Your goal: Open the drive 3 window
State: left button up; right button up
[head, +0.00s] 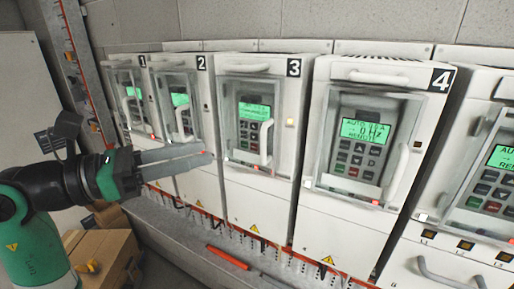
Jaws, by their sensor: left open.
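Drive 3 (255,205) is a white cabinet with a black "3" label at its top right. Its clear window (240,138) looks shut over a keypad and a lit green display. A white upright handle (266,142) stands on the window's right side. My left gripper (208,155) comes in from the left, its two long grey fingers pointing right. They are open with a narrow gap and hold nothing. The tips show in front of drive 2, left of the drive 3 window, and appear apart from the handle. My right gripper is not in view.
Drives 1 (125,78) and 2 (205,190) stand to the left, drive 4 (350,225) to the right, all with handled windows. An orange-red bar (228,257) lies on the ledge below. Cardboard boxes (105,250) sit at lower left. Space before drive 3 looks clear.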

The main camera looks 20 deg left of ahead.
aim_at(256, 140)
pick_arm(q)
jog(key=p+x, duration=0.2)
jog(key=x, duration=0.9)
jog(key=shift+w+d+p, duration=0.2)
jog(key=shift+d+p, duration=0.15)
jog(key=shift+d, duration=0.05)
jog(key=shift+c, duration=0.3)
grip_shut()
dwell(0.5)
